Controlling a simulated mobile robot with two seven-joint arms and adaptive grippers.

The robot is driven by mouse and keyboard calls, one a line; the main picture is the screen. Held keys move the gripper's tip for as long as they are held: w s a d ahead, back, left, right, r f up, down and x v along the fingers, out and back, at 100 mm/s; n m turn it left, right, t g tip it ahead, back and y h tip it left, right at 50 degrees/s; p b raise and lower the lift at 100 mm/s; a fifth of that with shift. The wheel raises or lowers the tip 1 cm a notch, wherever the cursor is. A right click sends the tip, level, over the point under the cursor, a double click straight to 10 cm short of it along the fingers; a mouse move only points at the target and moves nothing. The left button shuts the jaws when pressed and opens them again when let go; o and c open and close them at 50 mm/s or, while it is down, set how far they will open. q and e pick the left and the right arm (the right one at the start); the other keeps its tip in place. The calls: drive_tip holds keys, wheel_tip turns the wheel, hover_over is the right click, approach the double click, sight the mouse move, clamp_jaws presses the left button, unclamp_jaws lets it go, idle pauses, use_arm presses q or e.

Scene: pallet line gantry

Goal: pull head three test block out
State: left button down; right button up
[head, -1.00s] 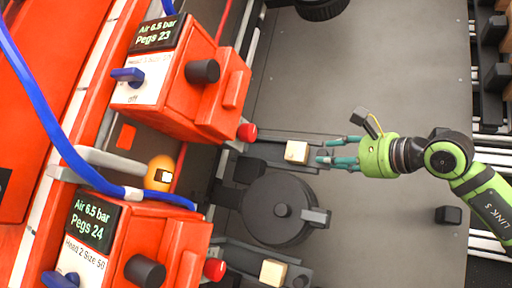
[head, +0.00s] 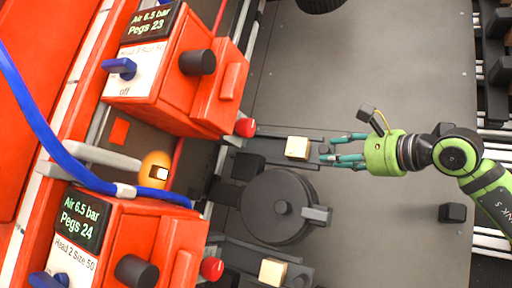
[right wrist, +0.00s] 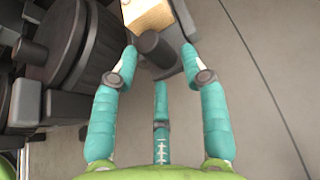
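The upper red head (head: 172,75) has a label that seems to read Head 3, partly blurred. A pale wooden test block (head: 297,147) sits in the dark holder (head: 270,150) in line with this head. My right gripper (head: 326,149) is just right of the block, its teal fingers spread and empty, pointing at it without visible contact. In the right wrist view the block (right wrist: 147,14) lies beyond the open fingertips (right wrist: 158,55), cut by the top edge. A dark cylindrical knob (right wrist: 157,47) stands between fingertips and block. My left gripper is out of view.
A lower red head (head: 140,240) is labelled Head 2, with another wooden block (head: 272,271) in front of it. A blue hose (head: 45,130) crosses the left side. The grey plate (head: 400,60) is mostly clear.

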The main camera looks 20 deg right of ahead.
drive_tip(key=shift+s+d+r+b, duration=0.15)
drive_tip(key=shift+s+r+b, duration=0.15)
drive_tip(key=shift+s+r, duration=0.4)
drive_tip(key=shift+b+v, duration=0.3)
drive_tip(key=shift+v, duration=0.85)
drive_tip(key=v, duration=0.1)
drive_tip(key=b+v, duration=0.1)
drive_tip(key=v, duration=0.2)
drive_tip(key=shift+s+f+b, duration=0.2)
drive_tip(key=shift+s+b, duration=0.05)
drive_tip(key=shift+b, duration=0.15)
drive_tip(key=s+a+r, duration=0.1)
drive_tip(key=s+r, duration=0.2)
drive_tip(key=s, duration=0.6)
drive_tip(key=shift+a+r+b, duration=0.2)
drive_tip(key=shift+r+b, duration=0.15)
drive_tip(key=shift+b, duration=0.05)
